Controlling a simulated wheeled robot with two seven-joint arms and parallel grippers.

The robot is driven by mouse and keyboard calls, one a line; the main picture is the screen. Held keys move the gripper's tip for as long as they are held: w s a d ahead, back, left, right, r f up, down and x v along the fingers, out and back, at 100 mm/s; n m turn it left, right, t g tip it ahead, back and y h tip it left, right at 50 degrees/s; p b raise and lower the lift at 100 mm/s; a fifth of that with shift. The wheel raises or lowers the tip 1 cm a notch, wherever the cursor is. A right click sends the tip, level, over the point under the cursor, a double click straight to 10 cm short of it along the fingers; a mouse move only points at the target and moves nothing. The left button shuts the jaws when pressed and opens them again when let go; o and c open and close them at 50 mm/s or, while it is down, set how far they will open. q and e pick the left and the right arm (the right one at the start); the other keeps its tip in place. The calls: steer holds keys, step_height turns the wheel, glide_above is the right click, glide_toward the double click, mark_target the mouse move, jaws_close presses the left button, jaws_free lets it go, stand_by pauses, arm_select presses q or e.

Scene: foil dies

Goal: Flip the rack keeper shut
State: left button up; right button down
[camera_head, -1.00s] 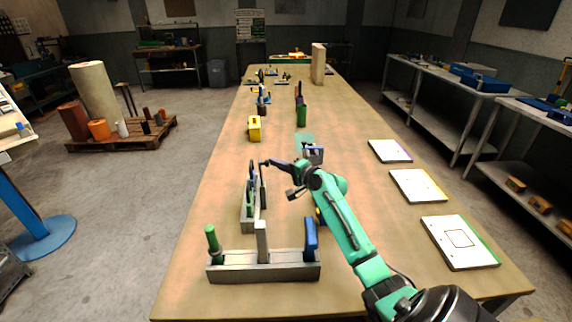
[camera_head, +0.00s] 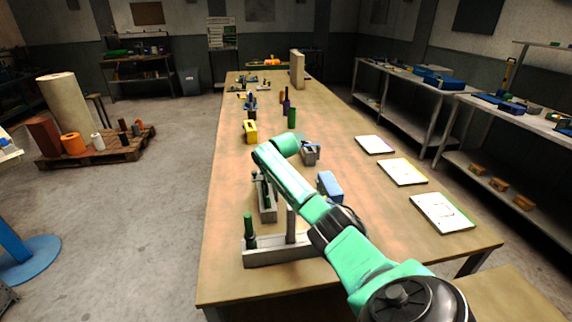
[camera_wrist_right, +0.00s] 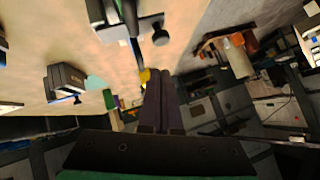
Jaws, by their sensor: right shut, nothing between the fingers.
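The near rack (camera_head: 270,256) is a long grey metal base at the front of the table. I cannot tell the keeper's position. My right gripper's dark fingers (camera_wrist_right: 160,85) are shut and empty in the wrist view, below a grey rack-like fixture (camera_wrist_right: 125,25). My left gripper is out of view.
A blue box (camera_head: 330,186) and a small grey device (camera_head: 310,154) stand beside my right arm. A yellow object (camera_head: 250,132) and a green cylinder (camera_head: 292,117) stand farther back. White sheets (camera_head: 403,172) lie along the right side, with bare table between.

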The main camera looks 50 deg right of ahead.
arm_select(q)
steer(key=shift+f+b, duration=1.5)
steer(key=shift+b, duration=0.15)
arm_select(e)
steer(key=shift+w+a+f+n+g+h, duration=0.35)
steer(key=shift+a+f+h, duration=0.1)
steer(key=shift+f, duration=0.15)
steer(key=shift+w+a+f+n+g+h, duration=0.25)
steer(key=shift+w+a+f+g+h, duration=0.15)
steer(key=shift+f, duration=0.2)
steer(key=shift+w+a+f+n+g+h, duration=0.35)
steer(key=shift+a+f+h, duration=0.1)
steer(key=shift+f, duration=0.15)
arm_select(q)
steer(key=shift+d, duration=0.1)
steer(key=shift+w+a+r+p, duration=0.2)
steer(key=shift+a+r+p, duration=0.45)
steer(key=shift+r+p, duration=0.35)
arm_select(e)
steer(key=w+r+v, duration=0.2)
steer(key=v, duration=1)
steer(key=shift+s+r, duration=0.2)
steer(key=shift+r, duration=0.15)
